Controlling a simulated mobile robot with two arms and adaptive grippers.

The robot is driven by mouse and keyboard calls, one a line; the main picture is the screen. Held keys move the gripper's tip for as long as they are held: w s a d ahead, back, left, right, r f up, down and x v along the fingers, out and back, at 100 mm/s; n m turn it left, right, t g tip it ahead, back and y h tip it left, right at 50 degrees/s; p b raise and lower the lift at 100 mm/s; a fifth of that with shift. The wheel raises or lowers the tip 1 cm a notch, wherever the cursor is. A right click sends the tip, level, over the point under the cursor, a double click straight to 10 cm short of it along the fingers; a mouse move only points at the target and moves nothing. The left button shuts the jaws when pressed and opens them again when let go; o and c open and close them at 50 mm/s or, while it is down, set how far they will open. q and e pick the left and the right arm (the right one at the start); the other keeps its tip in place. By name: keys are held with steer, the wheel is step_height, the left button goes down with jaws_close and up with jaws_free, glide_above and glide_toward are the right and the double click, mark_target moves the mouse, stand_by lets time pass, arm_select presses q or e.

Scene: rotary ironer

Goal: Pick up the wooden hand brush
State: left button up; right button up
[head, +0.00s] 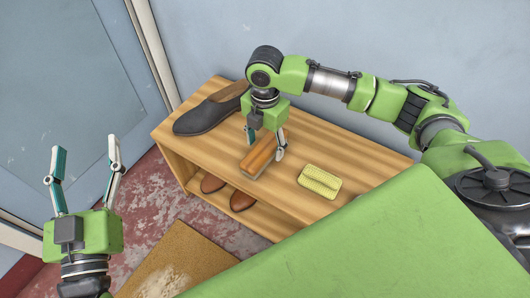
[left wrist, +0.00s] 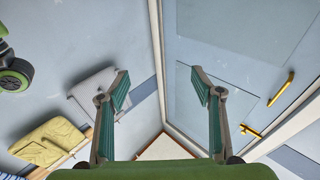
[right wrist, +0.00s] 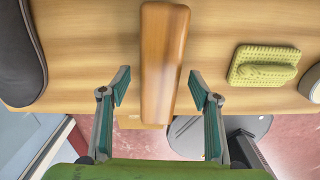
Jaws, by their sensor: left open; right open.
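The wooden hand brush (head: 258,158) lies on top of the wooden bench (head: 350,152), between a dark shoe and a yellow brush-like pad. In the right wrist view the hand brush (right wrist: 164,60) runs lengthwise up the middle. My right gripper (head: 264,142) is open above the brush, pointing down. Its two fingers stand on either side of the brush's near part, with a gap on both sides. How high the fingertips are above the bench is hard to tell. My left gripper (head: 85,156) is open and empty, away from the bench over the floor at the left.
The dark shoe (head: 211,111) is left of the hand brush, and the yellow pad (head: 320,181) is to its right. Brown shoes (head: 242,200) sit on the lower shelf. A mat (head: 181,258) lies on the red floor in front. The wall (head: 330,50) is close behind the bench.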

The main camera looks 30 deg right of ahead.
steer(key=shift+f, duration=0.8)
steer(key=c, duration=1.3)
arm_select(q)
steer(key=r+t, duration=0.1)
steer(key=s+r+h, duration=0.1)
steer(key=r, duration=0.1)
steer(key=shift+d+r+t, duration=0.15)
steer(key=shift+r+t, duration=0.1)
steer(key=shift+t, duration=0.15)
steer(key=shift+w+f, duration=0.1)
steer(key=shift+w, duration=0.05)
arm_select(e)
steer(key=shift+r, duration=0.15)
